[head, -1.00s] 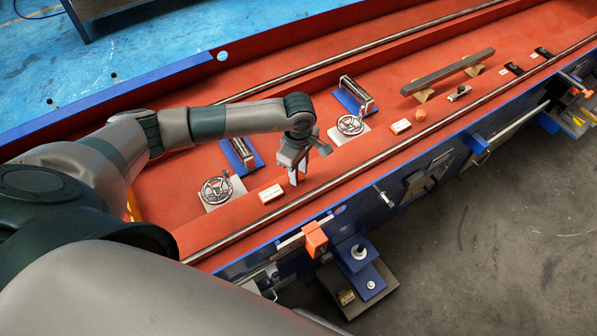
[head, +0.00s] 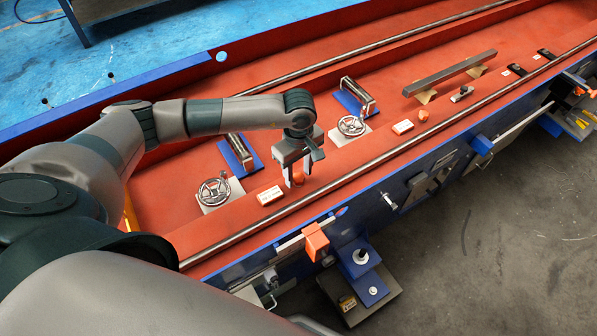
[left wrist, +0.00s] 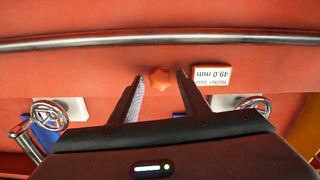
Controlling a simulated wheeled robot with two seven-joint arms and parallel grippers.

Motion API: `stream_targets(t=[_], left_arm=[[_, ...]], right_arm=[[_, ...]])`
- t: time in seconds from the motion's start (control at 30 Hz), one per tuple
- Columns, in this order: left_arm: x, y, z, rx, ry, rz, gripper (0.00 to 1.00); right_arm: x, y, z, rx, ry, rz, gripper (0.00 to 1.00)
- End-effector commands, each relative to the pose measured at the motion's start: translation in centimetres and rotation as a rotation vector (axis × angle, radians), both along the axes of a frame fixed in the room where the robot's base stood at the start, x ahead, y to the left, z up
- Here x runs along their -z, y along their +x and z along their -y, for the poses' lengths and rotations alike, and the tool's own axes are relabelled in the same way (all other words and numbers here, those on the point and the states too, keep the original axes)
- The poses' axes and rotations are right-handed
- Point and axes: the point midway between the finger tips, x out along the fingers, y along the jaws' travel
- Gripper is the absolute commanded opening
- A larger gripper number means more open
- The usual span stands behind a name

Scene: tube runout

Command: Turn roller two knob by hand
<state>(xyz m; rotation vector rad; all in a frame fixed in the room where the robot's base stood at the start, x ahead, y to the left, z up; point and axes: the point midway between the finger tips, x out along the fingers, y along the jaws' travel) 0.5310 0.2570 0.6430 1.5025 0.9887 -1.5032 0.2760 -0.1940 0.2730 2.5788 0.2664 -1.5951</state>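The roller two knob (left wrist: 159,77) is a small orange star-shaped knob on the red bed. In the left wrist view it shows between and just past my fingertips. In the head view the same knob (head: 299,176) is partly hidden by a finger. A white label (left wrist: 212,77) beside it reads "Roller two 49.0 mm". My left gripper (head: 291,180) points down over the knob. It is open and empty, with one finger to each side of the knob in the left wrist view (left wrist: 160,80). I see no clear contact. My right gripper is out of view.
A handwheel (head: 214,191) and a roller stand (head: 240,153) are left of the knob. Another handwheel (head: 351,126), label (head: 402,127) and orange knob (head: 423,115) lie farther right. A long steel rail (head: 345,186) runs along the bed's near side.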

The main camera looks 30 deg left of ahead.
Motion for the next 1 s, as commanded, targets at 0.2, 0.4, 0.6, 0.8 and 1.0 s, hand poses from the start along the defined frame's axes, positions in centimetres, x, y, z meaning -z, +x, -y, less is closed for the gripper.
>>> stream_targets(t=[0.2, 0.4, 0.6, 0.8, 1.0], left_arm=[[-0.4, 0.0, 0.0, 0.0, 0.0, 0.001, 0.42], [-1.5, 0.1, 0.0, -0.001, 0.001, 0.001, 0.42], [-2.1, 0.0, 0.0, -0.001, 0.0, 0.001, 0.42], [-2.0, 0.0, 0.0, -0.001, 0.0, 0.0, 0.42], [-2.0, 0.0, 0.0, -0.049, 0.0, 0.0, 0.42]], right_arm=[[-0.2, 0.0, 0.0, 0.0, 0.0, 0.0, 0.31], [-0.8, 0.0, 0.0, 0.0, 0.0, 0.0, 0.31], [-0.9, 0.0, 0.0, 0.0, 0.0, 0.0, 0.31], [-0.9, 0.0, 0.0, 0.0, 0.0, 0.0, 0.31], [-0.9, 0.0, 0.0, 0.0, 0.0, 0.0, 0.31]])
